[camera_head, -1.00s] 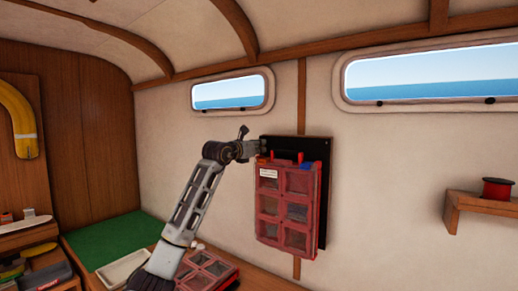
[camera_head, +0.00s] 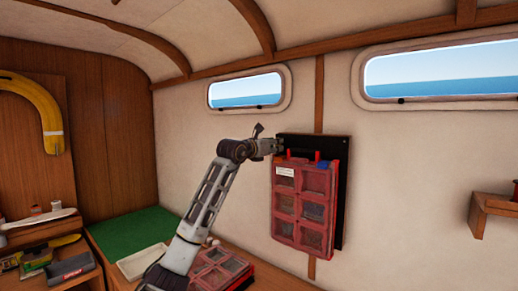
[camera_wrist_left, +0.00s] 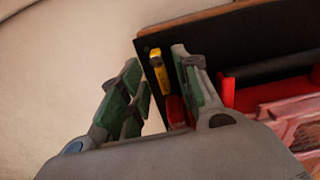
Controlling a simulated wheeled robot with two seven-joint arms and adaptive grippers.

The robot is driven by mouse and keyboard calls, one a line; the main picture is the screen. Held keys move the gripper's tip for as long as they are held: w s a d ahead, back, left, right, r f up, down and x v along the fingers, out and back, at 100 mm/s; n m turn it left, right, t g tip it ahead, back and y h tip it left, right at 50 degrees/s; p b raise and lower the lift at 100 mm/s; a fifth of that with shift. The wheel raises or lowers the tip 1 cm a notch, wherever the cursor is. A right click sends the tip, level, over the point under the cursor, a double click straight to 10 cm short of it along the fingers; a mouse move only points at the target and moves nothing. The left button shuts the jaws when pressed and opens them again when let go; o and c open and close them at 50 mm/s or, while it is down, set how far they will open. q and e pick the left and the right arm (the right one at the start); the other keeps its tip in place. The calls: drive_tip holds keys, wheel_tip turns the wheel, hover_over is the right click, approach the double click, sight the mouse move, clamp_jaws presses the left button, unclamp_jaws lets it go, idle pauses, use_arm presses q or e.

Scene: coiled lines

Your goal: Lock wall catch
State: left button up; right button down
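A black wall panel (camera_head: 342,180) holds a red compartment case (camera_head: 301,207) upright, with red tabs at its top. A small yellow lever (camera_wrist_left: 158,72), seemingly the wall catch, stands on the panel near its edge in the left wrist view. A red piece (camera_wrist_left: 177,112) lies just below it. My left gripper (camera_head: 277,146) is at the panel's upper left corner. In the left wrist view its green-padded fingers (camera_wrist_left: 155,88) are apart, with the yellow lever appearing between them. Contact cannot be told. My right gripper is out of view.
A second red compartment case (camera_head: 219,271) lies on the wooden bench below, near a white tray (camera_head: 144,262) and a green mat (camera_head: 130,236). A wooden wall shelf (camera_head: 490,208) juts out at right. The wall between panel and shelf is clear.

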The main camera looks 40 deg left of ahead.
use_arm(q)
drive_tip(key=s+d, duration=0.1)
drive_tip(key=s, duration=1)
idle(0.5)
drive_tip(key=shift+d, duration=0.1)
idle(0.5)
